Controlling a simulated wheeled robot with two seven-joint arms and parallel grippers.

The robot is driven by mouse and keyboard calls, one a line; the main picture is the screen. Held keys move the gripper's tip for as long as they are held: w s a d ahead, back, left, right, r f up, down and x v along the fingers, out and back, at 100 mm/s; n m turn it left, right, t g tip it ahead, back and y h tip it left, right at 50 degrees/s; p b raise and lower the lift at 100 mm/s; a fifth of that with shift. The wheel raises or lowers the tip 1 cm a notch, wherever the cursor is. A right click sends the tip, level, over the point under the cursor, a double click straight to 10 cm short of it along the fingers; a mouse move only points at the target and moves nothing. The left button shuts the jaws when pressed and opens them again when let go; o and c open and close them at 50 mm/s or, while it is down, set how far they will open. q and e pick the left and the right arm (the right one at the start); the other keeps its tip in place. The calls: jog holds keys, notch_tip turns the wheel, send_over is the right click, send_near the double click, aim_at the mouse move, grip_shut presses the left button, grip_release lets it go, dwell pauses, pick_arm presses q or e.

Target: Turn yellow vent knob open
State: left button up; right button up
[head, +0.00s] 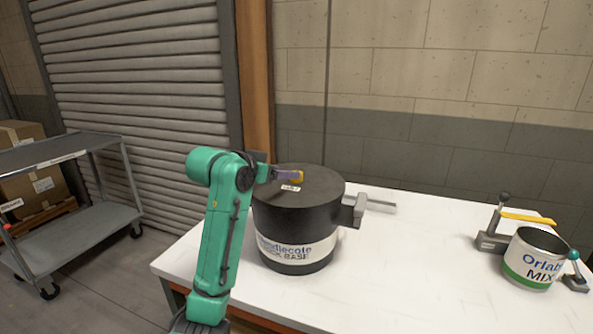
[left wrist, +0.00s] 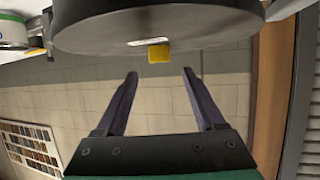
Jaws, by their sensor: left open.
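The yellow vent knob (left wrist: 159,57) is a small block on the black drum (left wrist: 200,25), next to a white label, in the left wrist view. In the head view the knob (head: 299,177) shows at the tip of my left gripper (head: 288,176), over the top of the black drum (head: 310,214). My left gripper (left wrist: 160,74) is open, its two dark purple fingers spread wide. The knob lies just ahead of the fingertips, about midway between them. Nothing is held. I cannot tell whether the fingers overlap it. My right gripper is not in view.
The drum stands on a white table (head: 420,290), with a grey spout (head: 355,209) on its right side. An open Orlab mix can (head: 533,262) stands further right beside a clamp-like holder (head: 492,241). A grey cart (head: 75,230) is at the left.

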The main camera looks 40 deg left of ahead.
pick_arm(q)
jog(key=x, duration=0.6)
jog(key=shift+w+f+p, duration=0.15)
jog(key=shift+w+p, duration=0.2)
jog(key=shift+p, duration=0.05)
jog(key=shift+w+f, duration=0.1)
jog(key=shift+f, duration=0.05)
grip_shut()
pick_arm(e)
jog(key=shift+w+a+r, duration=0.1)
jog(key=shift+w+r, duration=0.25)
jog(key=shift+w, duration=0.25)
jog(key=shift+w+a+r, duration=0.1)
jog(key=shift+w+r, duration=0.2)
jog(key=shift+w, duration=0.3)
